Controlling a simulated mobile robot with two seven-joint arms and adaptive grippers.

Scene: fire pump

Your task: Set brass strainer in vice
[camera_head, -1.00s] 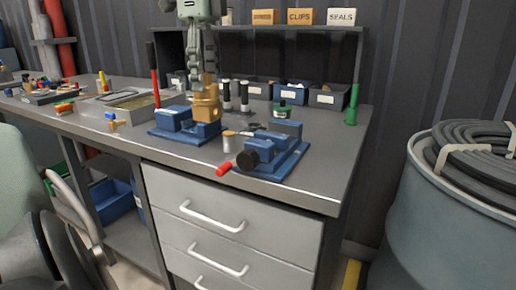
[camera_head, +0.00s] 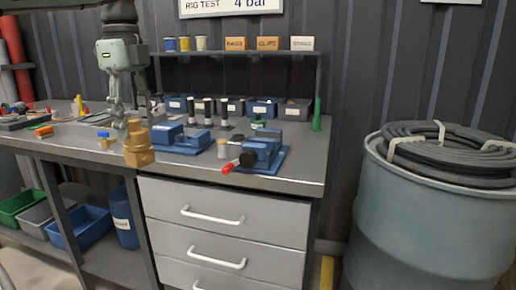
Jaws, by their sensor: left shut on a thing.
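The brass strainer (camera_head: 138,148) is a stepped golden piece with a wide lower block. My left gripper (camera_head: 128,124) points down, shut on its upper part. The strainer hangs upright, overlapping the bench's front edge in the picture, left of the blue vice parts. One blue part (camera_head: 167,134) with a flat base is nearest to it. Another blue vice part (camera_head: 259,150), with a dark round end and a red handle (camera_head: 230,167), stands farther right. I cannot tell whether the two blue parts form one vice. My right gripper is not in view.
A small pale cylinder with a tan top (camera_head: 223,149) stands between the blue parts. Dark cylinders (camera_head: 208,111) and labelled bins (camera_head: 262,108) line the back. A green bottle (camera_head: 316,116) is at the right. A hose coil (camera_head: 435,148) lies on a drum (camera_head: 420,225).

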